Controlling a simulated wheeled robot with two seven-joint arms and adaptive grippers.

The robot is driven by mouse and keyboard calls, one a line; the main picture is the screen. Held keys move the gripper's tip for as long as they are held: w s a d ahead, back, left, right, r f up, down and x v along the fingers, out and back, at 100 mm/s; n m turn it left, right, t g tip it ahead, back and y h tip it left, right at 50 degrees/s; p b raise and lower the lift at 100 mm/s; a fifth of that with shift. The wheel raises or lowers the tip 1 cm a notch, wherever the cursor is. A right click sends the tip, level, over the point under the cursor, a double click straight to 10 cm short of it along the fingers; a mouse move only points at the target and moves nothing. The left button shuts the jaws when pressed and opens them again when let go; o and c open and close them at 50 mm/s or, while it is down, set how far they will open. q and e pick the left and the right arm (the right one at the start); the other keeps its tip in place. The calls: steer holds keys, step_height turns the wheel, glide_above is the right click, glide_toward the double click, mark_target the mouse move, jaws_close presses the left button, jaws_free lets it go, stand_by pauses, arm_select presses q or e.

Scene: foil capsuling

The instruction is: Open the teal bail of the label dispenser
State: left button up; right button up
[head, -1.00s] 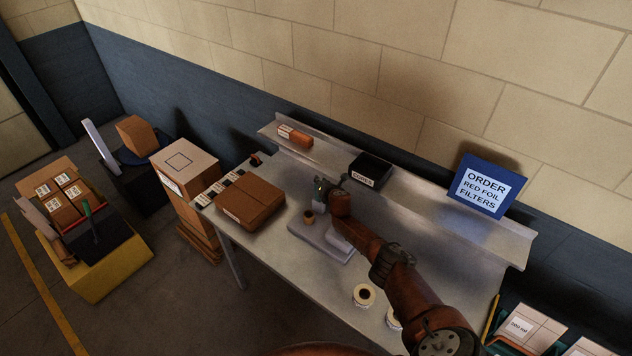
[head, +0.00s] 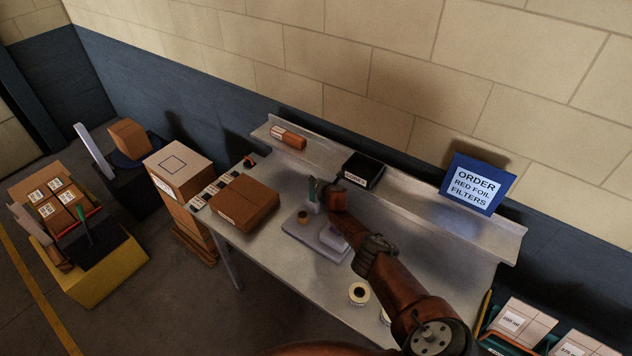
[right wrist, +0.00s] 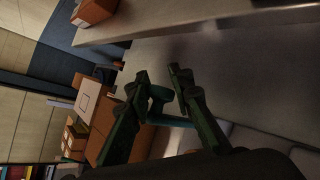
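The label dispenser (head: 328,243) is a pale grey base on the metal bench, with a brown-cored roll (head: 303,217) at its left. Its teal bail (head: 312,208) rises by my right gripper (head: 319,184). In the right wrist view the teal bail (right wrist: 160,93) shows between the two dark fingers of my right gripper (right wrist: 158,72). The fingertips are apart, and I cannot tell whether either finger touches the bail. My arm covers part of the dispenser in the head view. My left gripper is not in view.
A brown carton (head: 243,203) lies left of the dispenser. Loose label rolls (head: 358,293) lie to the front right. A raised back shelf (head: 420,205) holds a black bin (head: 363,170), an orange-brown pack (head: 288,138) and a blue sign (head: 477,184).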

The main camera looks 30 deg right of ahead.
steer(key=o, duration=0.4)
steer(key=shift+s+d+f, duration=0.1)
steer(key=shift+s+f, duration=0.25)
steer(key=shift+f, duration=0.15)
steer(key=shift+o, duration=0.2)
steer(key=shift+w, duration=0.15)
steer(key=shift+w+r, duration=0.1)
steer(key=shift+r, duration=0.1)
